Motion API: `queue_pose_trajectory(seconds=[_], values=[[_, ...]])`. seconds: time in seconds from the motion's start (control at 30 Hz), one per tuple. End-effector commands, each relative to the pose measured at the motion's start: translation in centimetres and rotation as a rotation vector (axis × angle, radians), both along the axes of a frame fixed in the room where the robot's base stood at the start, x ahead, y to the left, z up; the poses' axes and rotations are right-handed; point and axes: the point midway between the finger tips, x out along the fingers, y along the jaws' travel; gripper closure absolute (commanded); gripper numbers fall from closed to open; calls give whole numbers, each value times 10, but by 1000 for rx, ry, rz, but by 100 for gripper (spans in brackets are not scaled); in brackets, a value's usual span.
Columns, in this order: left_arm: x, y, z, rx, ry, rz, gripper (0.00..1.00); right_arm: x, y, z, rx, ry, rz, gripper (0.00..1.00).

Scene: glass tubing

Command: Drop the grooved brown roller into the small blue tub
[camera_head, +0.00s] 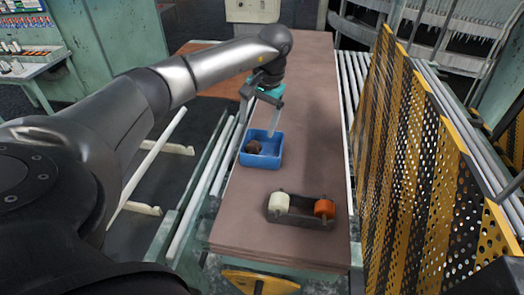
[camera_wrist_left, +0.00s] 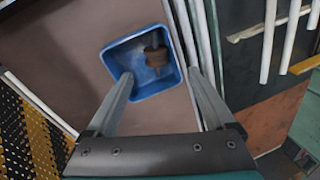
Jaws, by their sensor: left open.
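The grooved brown roller (camera_head: 253,147) lies inside the small blue tub (camera_head: 263,161), near its left side in the head view. In the left wrist view the roller (camera_wrist_left: 156,57) rests in the tub (camera_wrist_left: 120,57) with a dark shaft end showing. My left gripper (camera_head: 257,127) is above the tub's far edge, its fingers spread. In the left wrist view the gripper (camera_wrist_left: 160,74) is open with nothing between its fingers, and the roller is apart from them. My right gripper is not in view.
A dark holder (camera_head: 303,222) with a cream roller (camera_head: 279,201) and an orange roller (camera_head: 324,208) stands at the table's near end. A yellow perforated guard (camera_head: 400,130) runs along the right. The brown tabletop (camera_head: 315,120) is clear beyond the tub.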

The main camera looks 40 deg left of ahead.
Motion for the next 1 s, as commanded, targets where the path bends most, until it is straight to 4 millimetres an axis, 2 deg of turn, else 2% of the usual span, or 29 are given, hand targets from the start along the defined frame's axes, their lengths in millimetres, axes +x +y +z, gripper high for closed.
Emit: queue_pose_trajectory(seconds=[0.13,0.23,0.63,0.7,0.83,1.0], values=[[1,-1,5,-1,-2,0,12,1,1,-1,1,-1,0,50],[2,-3,16,1,-4,-1,12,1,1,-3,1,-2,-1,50],[6,-19,99,0,-5,-1,12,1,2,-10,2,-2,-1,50],[6,-21,113,2,-4,-1,12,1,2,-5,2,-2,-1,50],[6,-24,132,1,-3,1,12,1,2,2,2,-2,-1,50],[7,-28,145,0,-1,0,12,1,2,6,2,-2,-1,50]])
